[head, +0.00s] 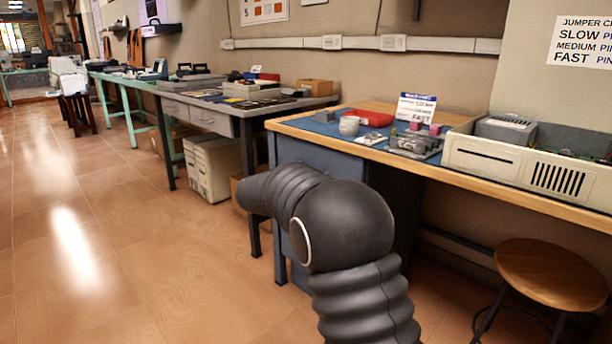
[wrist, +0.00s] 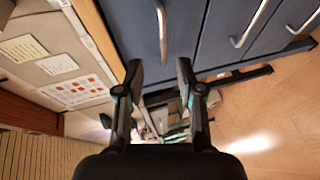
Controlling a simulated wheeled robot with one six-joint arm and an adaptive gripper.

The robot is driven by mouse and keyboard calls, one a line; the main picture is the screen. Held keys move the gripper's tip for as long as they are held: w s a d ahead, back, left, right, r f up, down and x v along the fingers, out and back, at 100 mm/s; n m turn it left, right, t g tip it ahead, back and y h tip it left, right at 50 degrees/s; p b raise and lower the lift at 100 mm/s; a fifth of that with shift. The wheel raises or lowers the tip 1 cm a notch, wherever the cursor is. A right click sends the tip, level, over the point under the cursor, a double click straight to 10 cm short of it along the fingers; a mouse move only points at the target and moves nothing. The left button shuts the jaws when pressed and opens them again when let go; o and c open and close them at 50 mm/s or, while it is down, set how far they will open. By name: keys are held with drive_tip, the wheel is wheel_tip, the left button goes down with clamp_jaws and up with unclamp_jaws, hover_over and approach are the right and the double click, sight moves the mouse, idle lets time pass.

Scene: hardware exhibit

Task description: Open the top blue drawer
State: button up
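The blue drawer unit (head: 318,160) stands under the left end of the wood-edged workbench in the head view; my arm covers much of it. In the wrist view, which is turned sideways, the top blue drawer (wrist: 128,22) is the front nearest the bench's wooden edge. Its silver bar handle (wrist: 162,32) is upright in the picture. The drawer looks shut. My gripper (wrist: 159,72) is open and empty, its two fingers apart with the handle beyond and between them; I see no contact. My gripper is hidden in the head view.
Two lower drawer handles (wrist: 248,24) show to the right in the wrist view. The workbench (head: 470,168) holds a red box, a sign and a beige computer case. A wooden stool (head: 552,273) stands at the right. The tiled floor (head: 120,250) at left is clear.

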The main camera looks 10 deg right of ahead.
drive_tip(key=shift+n+t, duration=0.3)
drive_tip(key=p+x, duration=0.1)
drive_tip(key=x, duration=0.3)
drive_tip(key=a+x, duration=0.1)
drive_tip(key=x, duration=0.4)
drive_tip(key=w+a+f+p+x, duration=0.1)
drive_tip(key=x, duration=0.4)
drive_tip(key=shift+w+d+f+p, duration=0.1)
drive_tip(key=shift+w+d+p, duration=0.05)
drive_tip(key=shift+w+p, duration=0.15)
clamp_jaws()
